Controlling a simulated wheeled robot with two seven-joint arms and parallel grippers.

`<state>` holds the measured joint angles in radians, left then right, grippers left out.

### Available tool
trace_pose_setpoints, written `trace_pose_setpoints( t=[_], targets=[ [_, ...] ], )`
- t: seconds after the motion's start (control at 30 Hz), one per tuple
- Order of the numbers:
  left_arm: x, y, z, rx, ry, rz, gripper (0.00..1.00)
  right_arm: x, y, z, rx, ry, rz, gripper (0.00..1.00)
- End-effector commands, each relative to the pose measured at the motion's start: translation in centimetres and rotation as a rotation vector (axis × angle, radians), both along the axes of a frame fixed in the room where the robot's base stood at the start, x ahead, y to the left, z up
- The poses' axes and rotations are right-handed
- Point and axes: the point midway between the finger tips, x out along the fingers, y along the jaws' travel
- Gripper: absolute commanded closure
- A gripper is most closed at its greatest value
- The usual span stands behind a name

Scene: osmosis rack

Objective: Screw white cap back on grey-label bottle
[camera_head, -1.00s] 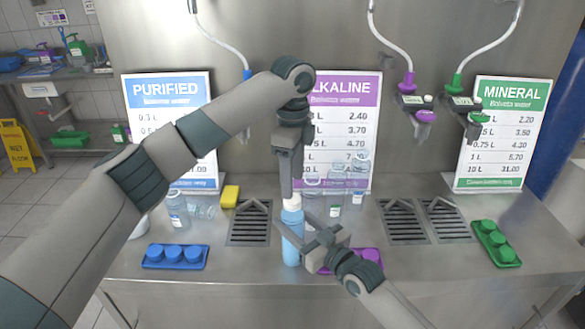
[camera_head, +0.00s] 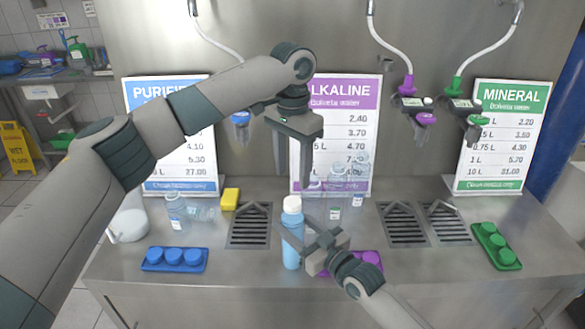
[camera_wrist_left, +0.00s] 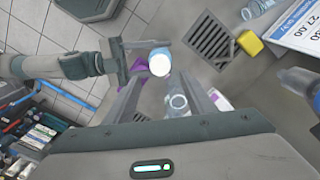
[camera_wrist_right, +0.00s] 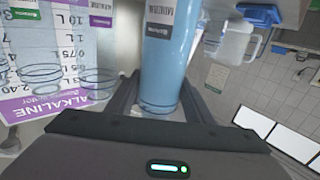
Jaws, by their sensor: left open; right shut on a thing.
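A bottle of light-blue liquid (camera_head: 291,240) stands upright near the front of the steel counter. The white cap (camera_head: 292,204) sits on its top; I cannot tell how tightly. The cap also shows from above in the left wrist view (camera_wrist_left: 159,63). My right gripper (camera_head: 296,243) is shut on the bottle's body, and the bottle fills its jaws in the right wrist view (camera_wrist_right: 165,60). My left gripper (camera_head: 310,186) is open and empty, clear of the cap, up and slightly right of it in the head view.
Clear bottles and cups (camera_head: 338,180) stand behind, before the purple sign (camera_head: 345,130). A blue cap tray (camera_head: 174,257) lies left, a partly hidden purple one (camera_head: 368,259) right of the bottle, a green one (camera_head: 497,244) far right. A yellow sponge (camera_head: 230,199) lies behind left.

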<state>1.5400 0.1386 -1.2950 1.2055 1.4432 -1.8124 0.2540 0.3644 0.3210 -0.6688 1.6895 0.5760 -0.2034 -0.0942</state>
Motion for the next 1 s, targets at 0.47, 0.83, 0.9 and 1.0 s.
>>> trace_pose_setpoints(
  t=[0.47, 0.83, 0.9, 1.0],
  targets=[
    [0.0, 0.0, -0.2, 0.001, 0.001, 0.009, 0.5, 0.0, 0.0, -0.1, -0.001, 0.001, 0.0, 1.0],
    [0.0, 0.1, -3.6, 0.002, 0.002, 0.008, 0.5, 0.0, 0.0, -0.1, -0.001, 0.001, 0.0, 1.0],
    [0.0, 0.1, -4.6, 0.001, 0.002, 0.008, 0.5, 0.0, 0.0, -0.1, -0.001, 0.001, 0.0, 1.0],
    [0.0, 0.1, -5.8, 0.001, 0.002, 0.008, 0.5, 0.0, 0.0, -0.1, -0.001, 0.001, 0.0, 1.0]
  ],
)
